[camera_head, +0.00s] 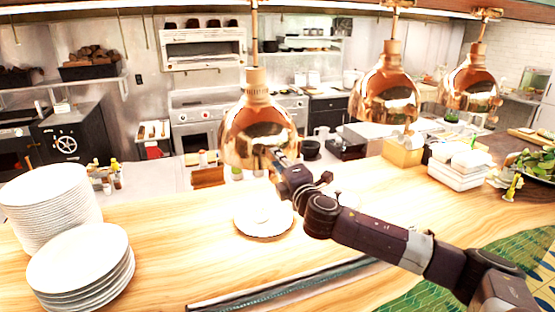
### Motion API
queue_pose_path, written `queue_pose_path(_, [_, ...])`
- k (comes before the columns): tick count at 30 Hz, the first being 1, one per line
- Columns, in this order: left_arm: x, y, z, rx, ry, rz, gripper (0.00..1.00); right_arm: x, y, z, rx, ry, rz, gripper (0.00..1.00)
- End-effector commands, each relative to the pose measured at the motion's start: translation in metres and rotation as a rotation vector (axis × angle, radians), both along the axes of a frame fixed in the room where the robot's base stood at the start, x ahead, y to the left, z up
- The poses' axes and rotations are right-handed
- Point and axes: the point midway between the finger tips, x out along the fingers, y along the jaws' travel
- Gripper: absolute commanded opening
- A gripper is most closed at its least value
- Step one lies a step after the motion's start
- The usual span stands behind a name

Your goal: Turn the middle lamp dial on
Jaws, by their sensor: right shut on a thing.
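Three copper heat lamps hang over the wooden counter: a left one (245,128), a centre one (384,97) and a right one (471,90). My right gripper (277,157) reaches the lower right of the left lamp's shade. It is shut on a small part there, which its fingers hide. I cannot make out a dial on any lamp, nor whether a lamp is lit. The centre lamp hangs apart from my gripper, to its right. My left gripper is not in view.
A plate (264,226) sits on the counter (170,235) below the left lamp. Tall plate stacks (50,208) stand at the left. White containers (460,166) and a bowl of greens (540,164) stand at the right. The front middle of the counter has free room.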

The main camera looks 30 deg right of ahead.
Motion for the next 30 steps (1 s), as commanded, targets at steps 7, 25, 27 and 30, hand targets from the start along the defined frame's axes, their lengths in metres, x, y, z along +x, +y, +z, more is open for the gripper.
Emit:
queue_pose_path(7, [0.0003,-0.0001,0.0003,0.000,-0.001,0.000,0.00,-0.0001,0.0014,-0.0031,-0.013,0.008,0.003,0.00])
queue_pose_path(25, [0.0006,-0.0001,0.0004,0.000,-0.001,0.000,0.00,0.0000,0.0006,-0.0015,-0.011,0.005,0.001,0.37])
queue_pose_path(27, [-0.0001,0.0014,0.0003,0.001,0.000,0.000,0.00,-0.0003,0.0006,-0.0014,-0.012,0.005,0.001,0.37])
queue_pose_path(30, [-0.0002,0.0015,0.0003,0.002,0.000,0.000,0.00,-0.0038,0.0013,-0.0020,-0.012,0.005,0.001,0.37])
